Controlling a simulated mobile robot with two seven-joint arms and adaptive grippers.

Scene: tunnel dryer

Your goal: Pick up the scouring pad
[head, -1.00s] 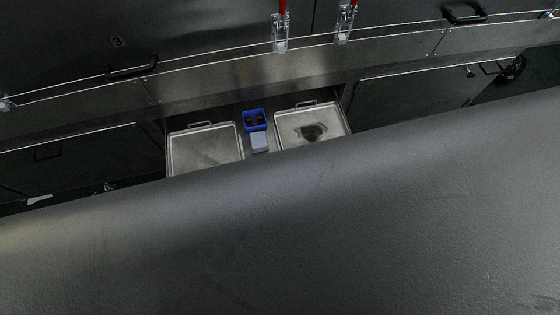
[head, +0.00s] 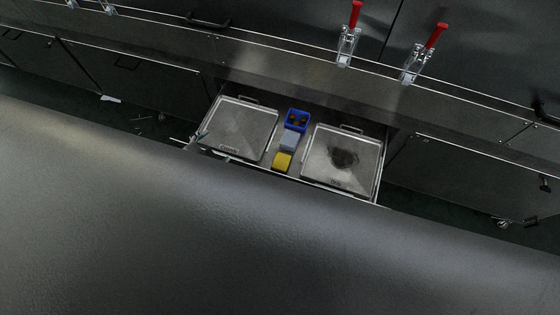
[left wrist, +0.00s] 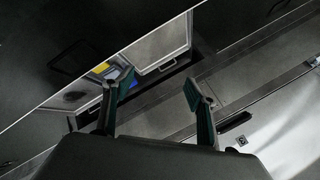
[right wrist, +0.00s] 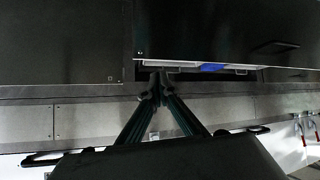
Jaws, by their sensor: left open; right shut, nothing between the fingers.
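A small yellow block (head: 283,161), probably the scouring pad, lies in the narrow middle strip of an open drawer (head: 270,153) in the head view. A grey-blue block (head: 290,141) and a blue bin (head: 297,119) stand behind it in a row. The yellow block also shows in the left wrist view (left wrist: 101,68), beyond one finger. My left gripper (left wrist: 158,86) is open and empty, apart from the block.
A metal tray (head: 240,130) lies left of the strip, and another tray (head: 341,158) with a dark stain lies right. Red-handled clamps (head: 349,35) stand on the panel above. A large dark grey surface (head: 250,250) fills the lower head view and hides what is below.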

